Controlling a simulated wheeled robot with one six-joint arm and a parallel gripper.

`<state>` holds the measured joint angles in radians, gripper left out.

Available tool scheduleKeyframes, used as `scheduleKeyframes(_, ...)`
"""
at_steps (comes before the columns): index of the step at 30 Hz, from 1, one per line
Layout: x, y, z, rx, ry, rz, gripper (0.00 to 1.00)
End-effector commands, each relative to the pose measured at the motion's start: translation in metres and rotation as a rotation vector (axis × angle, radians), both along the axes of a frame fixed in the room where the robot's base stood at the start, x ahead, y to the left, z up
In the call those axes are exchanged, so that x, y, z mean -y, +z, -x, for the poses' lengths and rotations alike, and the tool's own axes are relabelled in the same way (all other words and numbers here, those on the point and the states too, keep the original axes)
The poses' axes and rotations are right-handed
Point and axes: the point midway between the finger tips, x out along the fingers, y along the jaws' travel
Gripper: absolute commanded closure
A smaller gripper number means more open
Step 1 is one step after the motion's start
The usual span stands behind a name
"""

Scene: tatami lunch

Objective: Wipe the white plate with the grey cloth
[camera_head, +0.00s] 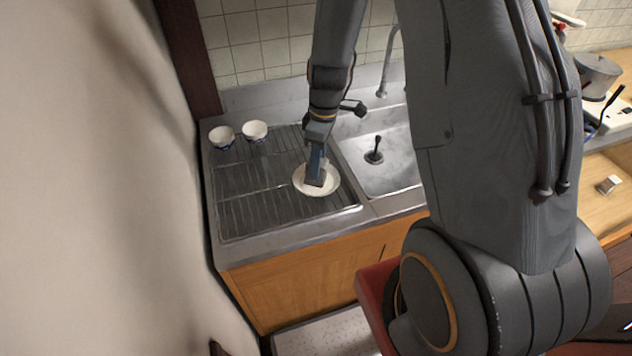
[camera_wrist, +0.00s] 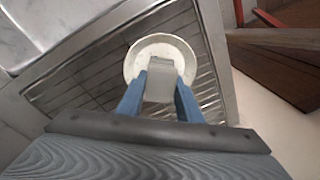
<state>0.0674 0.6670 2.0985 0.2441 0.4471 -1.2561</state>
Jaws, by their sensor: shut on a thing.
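The white plate (camera_head: 329,187) lies on the metal drying rack beside the sink. It also shows in the wrist view (camera_wrist: 150,47), flat on the rack bars. My gripper (camera_head: 315,176) points down over the plate. In the wrist view its blue fingers (camera_wrist: 161,90) are shut on the grey cloth (camera_wrist: 160,84), which is a small folded block. The cloth is over the plate's surface; I cannot tell for sure whether it touches. The cloth and fingers hide part of the plate.
Two bowls (camera_head: 222,137) (camera_head: 255,131) stand at the back left of the drying rack (camera_head: 250,190). The sink (camera_head: 385,165) with its faucet (camera_head: 385,70) is to the right. A pot (camera_head: 597,76) is at the far right. The rack's front left is clear.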

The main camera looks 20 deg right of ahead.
Motion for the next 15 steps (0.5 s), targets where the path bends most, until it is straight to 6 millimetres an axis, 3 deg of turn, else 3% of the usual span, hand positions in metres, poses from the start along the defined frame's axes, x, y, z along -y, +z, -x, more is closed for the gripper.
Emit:
scheduleKeyframes(8,-0.0002,-0.0004,-0.0002,0.000,0.022,0.000,0.86)
scheduleKeyframes(15,-0.0027,-0.0008,-0.0004,0.002,0.378,0.001,0.86)
